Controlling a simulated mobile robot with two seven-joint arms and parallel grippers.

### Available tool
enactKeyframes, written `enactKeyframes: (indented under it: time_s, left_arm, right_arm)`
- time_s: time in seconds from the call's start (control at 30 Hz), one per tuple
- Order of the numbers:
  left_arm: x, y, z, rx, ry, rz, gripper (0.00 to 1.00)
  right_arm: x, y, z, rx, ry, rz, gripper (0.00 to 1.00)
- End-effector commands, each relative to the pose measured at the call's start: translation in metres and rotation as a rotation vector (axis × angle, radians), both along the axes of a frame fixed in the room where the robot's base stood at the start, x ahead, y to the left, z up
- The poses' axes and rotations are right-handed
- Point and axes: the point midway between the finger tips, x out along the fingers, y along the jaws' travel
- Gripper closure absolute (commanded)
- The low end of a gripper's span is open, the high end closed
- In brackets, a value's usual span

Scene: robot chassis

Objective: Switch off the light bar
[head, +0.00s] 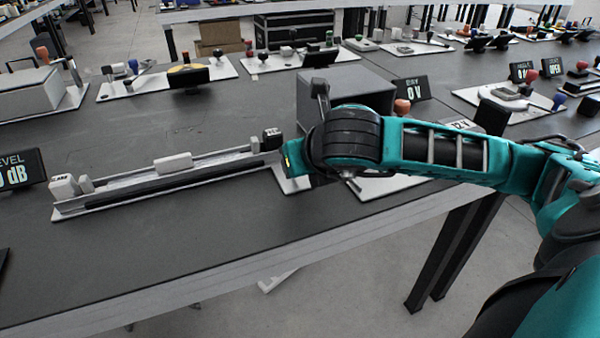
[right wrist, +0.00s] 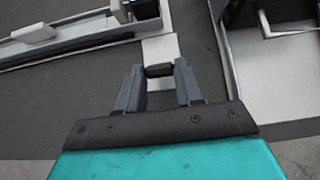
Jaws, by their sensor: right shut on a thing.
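A long low grey rail unit (head: 130,190) lies on the dark table, with a white block (head: 173,162) midway and a small black-fronted box (head: 272,138) at its right end. It may be the light bar; I cannot tell, and no lit strip shows. My right gripper is at its right end in the head view, mostly hidden by my own wrist. In the right wrist view my right gripper (right wrist: 158,80) is shut on a small black part (right wrist: 159,71) over a white plate (right wrist: 160,48). The rail's end (right wrist: 95,30) lies just beyond, to the left. My left gripper is not in view.
A grey box (head: 345,83) stands behind my right wrist, with a "0 V" display (head: 411,90) beside it. The table's front edge is close to my right gripper. The table in front of the rail is clear.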

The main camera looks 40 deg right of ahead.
Motion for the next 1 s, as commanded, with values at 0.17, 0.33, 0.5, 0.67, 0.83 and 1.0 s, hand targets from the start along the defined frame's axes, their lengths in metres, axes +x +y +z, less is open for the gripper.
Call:
enactKeyframes:
  time_s: [0.17,0.33,0.5,0.67,0.83,1.0]
  left_arm:
    - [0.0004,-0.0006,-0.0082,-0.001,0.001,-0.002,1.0]
    - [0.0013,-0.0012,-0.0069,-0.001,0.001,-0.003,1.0]
    - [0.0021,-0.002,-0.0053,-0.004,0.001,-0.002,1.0]
    - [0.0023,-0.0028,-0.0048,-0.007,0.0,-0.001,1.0]
    - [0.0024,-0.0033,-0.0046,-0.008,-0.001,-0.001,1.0]
    - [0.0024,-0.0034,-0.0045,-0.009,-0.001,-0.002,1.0]
  right_arm:
    - [-0.0011,0.0003,-0.0012,-0.005,-0.021,0.0,0.95]
    - [-0.0013,0.0002,-0.0001,-0.006,-0.026,0.0,0.95]
    - [-0.0013,0.0002,0.0002,-0.007,-0.026,0.001,0.95]
    - [-0.0013,0.0002,0.0,-0.007,-0.026,0.001,0.59]
    - [-0.0014,0.0002,-0.0003,-0.007,-0.024,0.001,0.43]
    - [-0.0014,0.0002,-0.0006,-0.007,-0.024,0.001,0.38]
